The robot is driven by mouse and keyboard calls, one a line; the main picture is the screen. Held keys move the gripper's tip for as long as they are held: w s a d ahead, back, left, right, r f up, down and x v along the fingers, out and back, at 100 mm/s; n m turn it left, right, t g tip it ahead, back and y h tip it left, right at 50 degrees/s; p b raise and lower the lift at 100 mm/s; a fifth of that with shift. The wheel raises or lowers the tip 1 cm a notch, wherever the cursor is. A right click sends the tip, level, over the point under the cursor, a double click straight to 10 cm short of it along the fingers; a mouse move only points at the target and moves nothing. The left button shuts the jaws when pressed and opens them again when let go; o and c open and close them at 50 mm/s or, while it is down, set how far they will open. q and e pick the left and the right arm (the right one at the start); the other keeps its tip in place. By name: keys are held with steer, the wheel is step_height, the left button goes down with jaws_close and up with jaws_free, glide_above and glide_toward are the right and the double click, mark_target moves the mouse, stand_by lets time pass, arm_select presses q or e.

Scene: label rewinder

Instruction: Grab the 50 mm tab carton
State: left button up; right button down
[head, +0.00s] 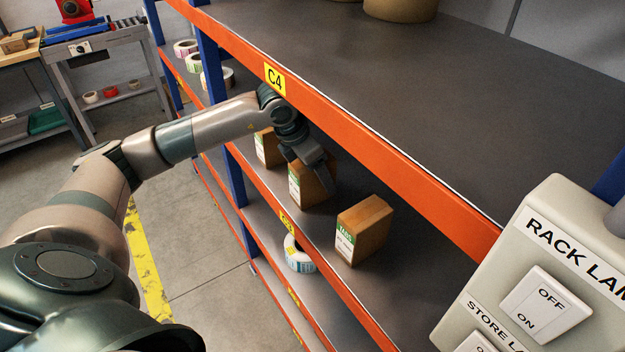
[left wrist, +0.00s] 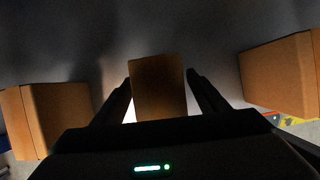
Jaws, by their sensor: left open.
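Three brown cartons with white and green labels stand on the shelf below the C4 beam: a far one (head: 268,147), a middle one (head: 306,188) and a near one (head: 362,230). The label sizes are too small to read, so I cannot tell which is the 50 mm one. My left gripper (head: 316,172) is at the middle carton, reaching under the upper shelf. In the left wrist view the open fingers (left wrist: 160,85) stand on either side of the middle carton (left wrist: 158,90), with narrow gaps. My right gripper is out of view.
The orange C4 beam (head: 340,123) and upper shelf lie over the cartons. Neighbouring cartons flank the gripper at left (left wrist: 45,112) and right (left wrist: 280,78) in the left wrist view. A label roll (head: 298,254) sits lower. A switch box (head: 540,270) stands near right.

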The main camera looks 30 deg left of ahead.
arm_select(q)
steer(key=shift+f, duration=0.15)
stand_by(0.3)
steer(key=c, duration=1.3)
steer(key=shift+c, duration=0.2)
